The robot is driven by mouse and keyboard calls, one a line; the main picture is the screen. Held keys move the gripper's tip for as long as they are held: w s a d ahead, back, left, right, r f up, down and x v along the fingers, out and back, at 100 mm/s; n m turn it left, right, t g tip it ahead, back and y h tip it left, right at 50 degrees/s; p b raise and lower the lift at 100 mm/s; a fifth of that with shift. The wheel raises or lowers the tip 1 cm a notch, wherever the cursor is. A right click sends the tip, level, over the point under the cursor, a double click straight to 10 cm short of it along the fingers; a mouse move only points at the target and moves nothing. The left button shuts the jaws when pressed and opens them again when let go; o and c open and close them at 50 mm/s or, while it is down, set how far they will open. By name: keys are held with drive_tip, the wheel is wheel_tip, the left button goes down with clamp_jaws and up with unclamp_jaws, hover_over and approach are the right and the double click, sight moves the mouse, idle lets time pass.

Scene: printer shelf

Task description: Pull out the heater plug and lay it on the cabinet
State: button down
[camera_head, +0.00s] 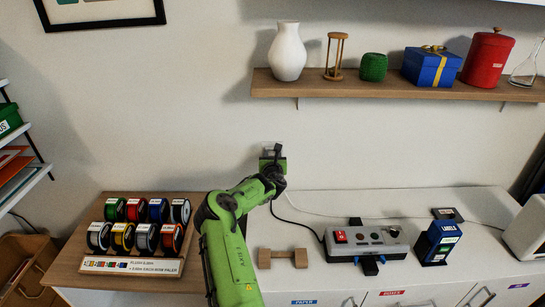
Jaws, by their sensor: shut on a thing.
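My gripper (274,158) is at the wall above the cabinet, shut on the heater plug. The plug is mostly hidden by the gripper and wrist. A small wall outlet (267,153) shows just behind the fingers. I cannot tell whether the plug is in it or apart from it. A black cord hangs below the gripper and runs right to a grey box with a red switch (341,237). The white cabinet top (400,200) lies below and to the right of the gripper.
A rack of several spools (140,228) stands left. A wall shelf (400,88) with a vase and other objects hangs above right.

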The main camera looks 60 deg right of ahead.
idle(0.6)
drive_tip(key=shift+s+a+r+p, duration=0.1)
drive_tip(key=shift+s+a+p, duration=0.2)
drive_tip(key=shift+a, duration=0.2)
drive_tip(key=shift+f+p+v, duration=0.2)
drive_tip(key=shift+p+v, duration=0.4)
drive_tip(key=shift+v, duration=0.7)
